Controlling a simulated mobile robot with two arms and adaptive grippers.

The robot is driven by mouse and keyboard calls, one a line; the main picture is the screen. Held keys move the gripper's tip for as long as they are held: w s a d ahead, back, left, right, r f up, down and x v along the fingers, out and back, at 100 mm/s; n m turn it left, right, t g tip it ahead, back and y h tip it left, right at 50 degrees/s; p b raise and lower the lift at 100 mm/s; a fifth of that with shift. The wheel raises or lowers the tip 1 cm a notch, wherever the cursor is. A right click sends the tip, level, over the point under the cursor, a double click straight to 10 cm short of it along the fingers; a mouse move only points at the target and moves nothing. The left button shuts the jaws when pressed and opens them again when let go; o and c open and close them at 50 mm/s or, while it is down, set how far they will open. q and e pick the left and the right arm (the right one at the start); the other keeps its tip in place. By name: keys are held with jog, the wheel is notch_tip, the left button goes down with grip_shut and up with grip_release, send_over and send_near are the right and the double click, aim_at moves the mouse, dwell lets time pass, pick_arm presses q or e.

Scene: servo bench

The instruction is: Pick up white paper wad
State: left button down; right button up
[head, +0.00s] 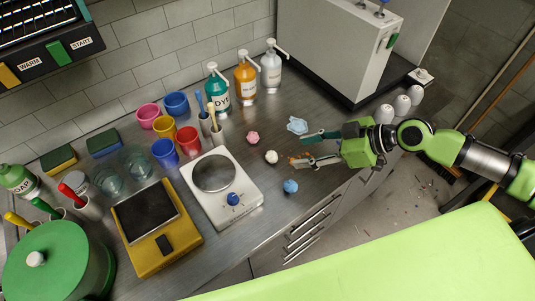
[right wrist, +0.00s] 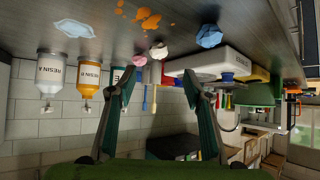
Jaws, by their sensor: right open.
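The white paper wad (head: 271,157) lies on the metal bench, to the right of the white scale-like device. It also shows in the right wrist view (right wrist: 158,51), beyond the fingertips and near the middle. My right gripper (head: 300,149) is open and empty, with its fingers pointing left towards the wad and a small gap between them and it. In the right wrist view, the spread fingers (right wrist: 160,75) have nothing between them. My left gripper is not in view.
A pink wad (head: 252,137) lies up-left of the white one, and a blue wad (head: 291,186) below it. A pale blue crumpled piece (head: 297,125) lies near my right fingers. The white hotplate-like device (head: 238,205) stands left. Pump bottles (head: 246,75) stand at the back.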

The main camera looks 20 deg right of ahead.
aim_at(274, 154)
jog(key=shift+p+x, duration=0.4)
jog(key=shift+x, duration=0.7)
jog(key=x, duration=0.3)
jog(key=shift+w+a+p, duration=0.25)
jog(key=shift+w+p, duration=0.05)
jog(key=shift+p, duration=0.1)
jog(key=shift+w+a+f, duration=0.1)
jog(key=shift+a+f, duration=0.1)
jog(key=shift+f, duration=0.15)
jog(key=shift+w+a+p, duration=0.15)
jog(key=shift+a+p, duration=0.05)
jog(key=shift+p, duration=0.15)
jog(key=p+x, duration=0.2)
jog(key=x, duration=0.2)
jog(key=shift+w, duration=0.2)
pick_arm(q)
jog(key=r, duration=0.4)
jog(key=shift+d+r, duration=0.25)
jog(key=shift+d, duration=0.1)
pick_arm(e)
jog(key=shift+a+f, duration=0.1)
jog(key=shift+f, duration=0.2)
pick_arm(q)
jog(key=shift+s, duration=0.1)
pick_arm(e)
jog(key=shift+c, duration=0.4)
jog(key=c, duration=0.7)
